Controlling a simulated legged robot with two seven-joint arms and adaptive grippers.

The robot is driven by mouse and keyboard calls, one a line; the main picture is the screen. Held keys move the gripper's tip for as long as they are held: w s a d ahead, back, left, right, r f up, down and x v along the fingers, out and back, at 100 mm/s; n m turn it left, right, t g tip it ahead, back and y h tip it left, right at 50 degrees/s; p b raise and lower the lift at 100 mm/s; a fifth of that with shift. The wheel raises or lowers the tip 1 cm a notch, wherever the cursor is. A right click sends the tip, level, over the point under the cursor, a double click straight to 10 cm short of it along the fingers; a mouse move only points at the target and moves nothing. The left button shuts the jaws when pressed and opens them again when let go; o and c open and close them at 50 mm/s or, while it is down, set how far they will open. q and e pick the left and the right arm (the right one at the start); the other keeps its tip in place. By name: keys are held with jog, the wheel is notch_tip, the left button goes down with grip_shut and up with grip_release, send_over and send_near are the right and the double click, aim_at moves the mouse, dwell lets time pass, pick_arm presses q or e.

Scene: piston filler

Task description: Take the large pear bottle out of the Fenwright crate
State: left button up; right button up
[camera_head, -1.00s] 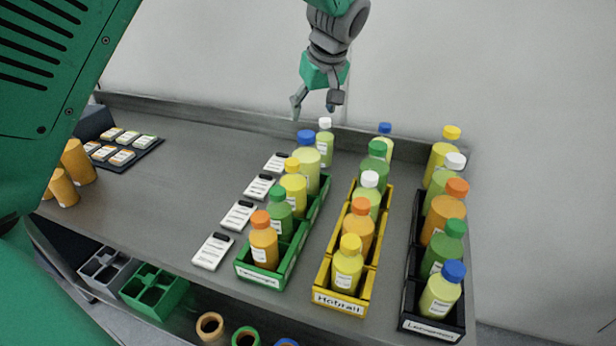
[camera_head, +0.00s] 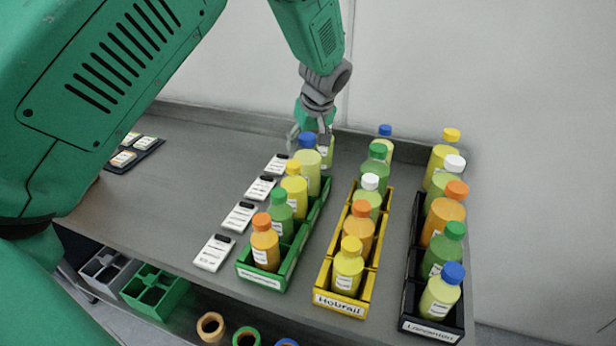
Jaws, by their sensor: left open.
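The green crate (camera_head: 262,278) has a small front label too blurred to read surely; it looks like the Fenwright one. It holds a row of bottles. Towards its far end stands a large pale yellow-green bottle with a blue cap (camera_head: 309,172), which looks like the large pear bottle. A similar pale bottle with a white cap (camera_head: 327,150) stands behind it, partly hidden by my gripper. My left gripper (camera_head: 309,138) is open, pointing down at the blue cap, with a finger left of it; contact cannot be told. My right gripper is not in view.
Orange (camera_head: 264,246), green (camera_head: 281,212) and yellow (camera_head: 293,188) bottles fill the nearer green crate. A yellow crate (camera_head: 341,302) and a black crate (camera_head: 431,329) with bottles stand to the right. Label cards (camera_head: 213,252) lie left.

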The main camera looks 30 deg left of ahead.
pick_arm(q)
jog(key=shift+s+d, duration=0.1)
grip_shut()
jog(key=shift+r, duration=0.1)
